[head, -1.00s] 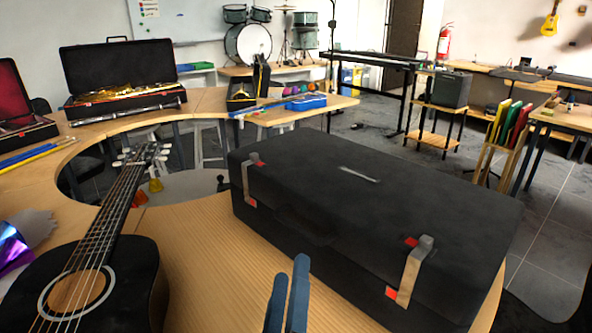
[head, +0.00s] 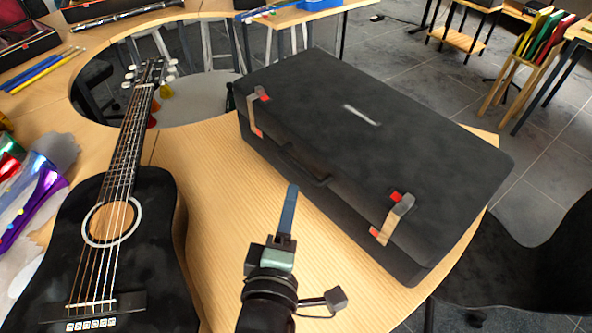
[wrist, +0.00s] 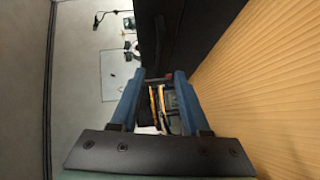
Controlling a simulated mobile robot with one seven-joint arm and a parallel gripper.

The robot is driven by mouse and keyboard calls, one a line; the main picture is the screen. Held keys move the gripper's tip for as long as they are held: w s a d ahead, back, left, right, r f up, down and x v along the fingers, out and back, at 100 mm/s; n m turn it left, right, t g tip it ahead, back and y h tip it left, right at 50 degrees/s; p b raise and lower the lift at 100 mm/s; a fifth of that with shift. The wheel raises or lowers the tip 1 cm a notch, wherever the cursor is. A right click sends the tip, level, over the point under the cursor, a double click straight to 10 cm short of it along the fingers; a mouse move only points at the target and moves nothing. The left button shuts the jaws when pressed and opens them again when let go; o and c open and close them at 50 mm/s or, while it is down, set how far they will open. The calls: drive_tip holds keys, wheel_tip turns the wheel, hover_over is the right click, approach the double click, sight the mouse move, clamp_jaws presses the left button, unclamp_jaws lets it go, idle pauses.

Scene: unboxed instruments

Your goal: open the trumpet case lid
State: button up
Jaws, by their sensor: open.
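The black trumpet case (head: 370,140) lies shut on the wooden table, with two metal latches with red tabs on its front side: a left latch (head: 254,110) and a right latch (head: 392,218). A dark handle (head: 303,165) sits between them. My gripper (head: 291,190) is in front of the case, left of its handle in the head view, apart from it and empty. In the wrist view my gripper (wrist: 158,78) shows two blue fingers spread apart, with the dark case side (wrist: 205,25) beyond them and nothing between them.
A black guitar (head: 110,230) lies on the table to the left of my gripper. Shiny coloured items (head: 35,185) lie at the far left. A dark chair (head: 530,250) stands right of the table. The wooden tabletop (head: 215,190) between guitar and case is bare.

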sight(297, 172)
drive_tip(key=x, duration=0.8)
drive_tip(key=shift+w, duration=0.1)
drive_tip(key=shift+c, duration=0.2)
clamp_jaws()
idle(1.1)
